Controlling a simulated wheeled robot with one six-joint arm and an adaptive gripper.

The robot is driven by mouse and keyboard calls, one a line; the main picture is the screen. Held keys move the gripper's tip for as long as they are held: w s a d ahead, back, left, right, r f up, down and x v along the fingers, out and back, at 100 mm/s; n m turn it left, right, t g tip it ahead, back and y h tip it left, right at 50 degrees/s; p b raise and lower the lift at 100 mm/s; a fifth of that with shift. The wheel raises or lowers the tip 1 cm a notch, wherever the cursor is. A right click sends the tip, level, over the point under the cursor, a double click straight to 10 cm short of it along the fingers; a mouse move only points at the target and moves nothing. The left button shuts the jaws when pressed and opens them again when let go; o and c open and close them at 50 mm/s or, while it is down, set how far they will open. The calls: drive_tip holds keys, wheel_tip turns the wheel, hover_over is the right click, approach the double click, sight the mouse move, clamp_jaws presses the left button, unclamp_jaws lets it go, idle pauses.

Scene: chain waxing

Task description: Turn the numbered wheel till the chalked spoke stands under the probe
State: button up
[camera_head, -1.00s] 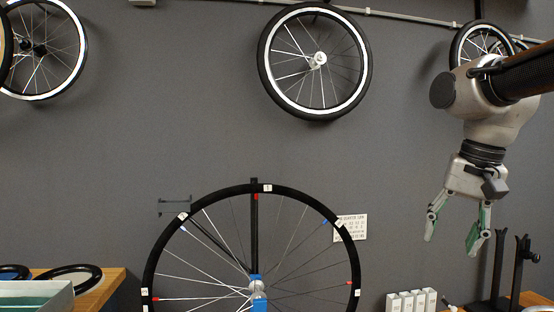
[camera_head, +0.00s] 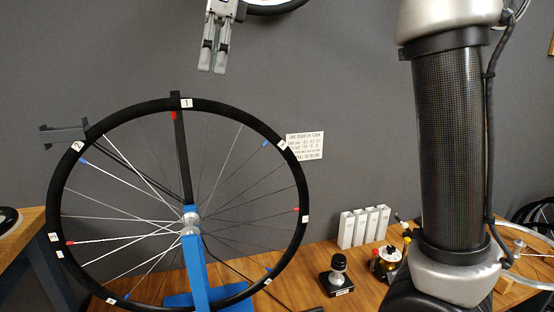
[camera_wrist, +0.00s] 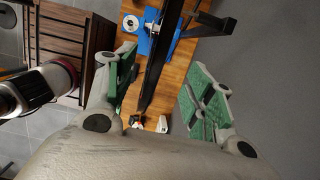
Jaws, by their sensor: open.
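The numbered wheel (camera_head: 102,118) stands upright on a blue stand (camera_head: 194,262), with white tags on its black rim. Tag 1 is at the top, tag 2 at upper left. Some spokes carry red or blue marks and some look whiter; I cannot tell which is chalked. A grey bracket (camera_head: 63,134), possibly the probe, reaches the rim near tag 2. My gripper (camera_head: 213,70) is open and empty, pointing down above the rim, right of tag 1. In the wrist view the rim (camera_wrist: 158,60) lies between the spread green-padded fingers (camera_wrist: 164,92), apparently beyond them.
A printed card (camera_head: 305,146) is on the wall behind the wheel's right side. White boxes (camera_head: 364,227), a black knobbed object (camera_head: 338,274) and a small jar (camera_head: 386,262) stand on the wooden bench (camera_head: 310,262). My arm covers the right side. Wall wheels hang above.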

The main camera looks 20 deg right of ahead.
sight(206, 105)
drive_tip(key=x, duration=0.9)
drive_tip(key=shift+f, duration=0.25)
clamp_jaws()
